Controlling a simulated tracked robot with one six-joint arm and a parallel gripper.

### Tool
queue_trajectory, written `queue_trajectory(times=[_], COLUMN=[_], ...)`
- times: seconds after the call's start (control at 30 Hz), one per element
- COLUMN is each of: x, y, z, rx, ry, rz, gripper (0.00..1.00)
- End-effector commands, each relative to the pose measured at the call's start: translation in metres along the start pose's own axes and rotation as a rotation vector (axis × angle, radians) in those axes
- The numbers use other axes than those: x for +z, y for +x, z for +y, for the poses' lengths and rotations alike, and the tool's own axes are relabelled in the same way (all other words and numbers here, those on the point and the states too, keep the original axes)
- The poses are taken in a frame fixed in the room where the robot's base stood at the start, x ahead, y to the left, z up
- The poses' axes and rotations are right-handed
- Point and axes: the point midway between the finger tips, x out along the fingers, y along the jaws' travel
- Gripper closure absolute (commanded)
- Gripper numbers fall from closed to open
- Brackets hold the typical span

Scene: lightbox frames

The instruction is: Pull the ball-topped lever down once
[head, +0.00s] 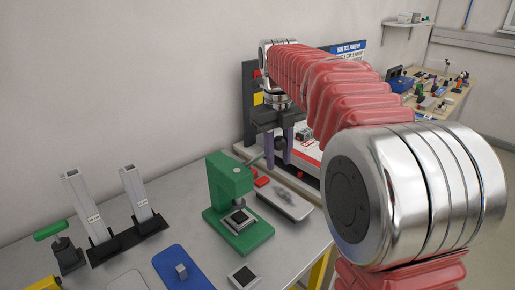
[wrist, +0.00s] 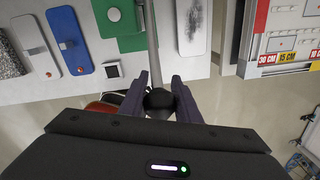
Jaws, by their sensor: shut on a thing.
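The green press (head: 226,190) stands on the grey table, left of my gripper in the head view; part of its green body (wrist: 117,22) shows at the top of the wrist view. A grey lever rod (wrist: 152,45) runs from the press side to a black ball (wrist: 159,99). My gripper (wrist: 159,90) has its two dark purple fingers either side of the ball and is shut on it. In the head view my gripper (head: 279,155) is at the far side of the press, above the table. The rod's pivot is hard to make out.
A pale tray with a grey patch (head: 285,200) and a red block (head: 262,181) lie right of the press. A blue plate (head: 184,268), a small black-and-white square (head: 244,276) and two upright posts (head: 88,207) stand nearby. A panelled board (wrist: 285,35) is at right in the wrist view.

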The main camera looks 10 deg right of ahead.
Motion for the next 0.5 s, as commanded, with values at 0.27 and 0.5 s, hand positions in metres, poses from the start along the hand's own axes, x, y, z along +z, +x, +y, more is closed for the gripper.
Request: queue_trajectory(times=[0.27, 0.5], x=[-0.009, -0.015], y=[0.01, 0.014], z=[-0.002, -0.003], rx=[0.002, 0.002], ry=[0.001, 0.001], rz=[0.005, 0.006], gripper=[0.97, 0.97])
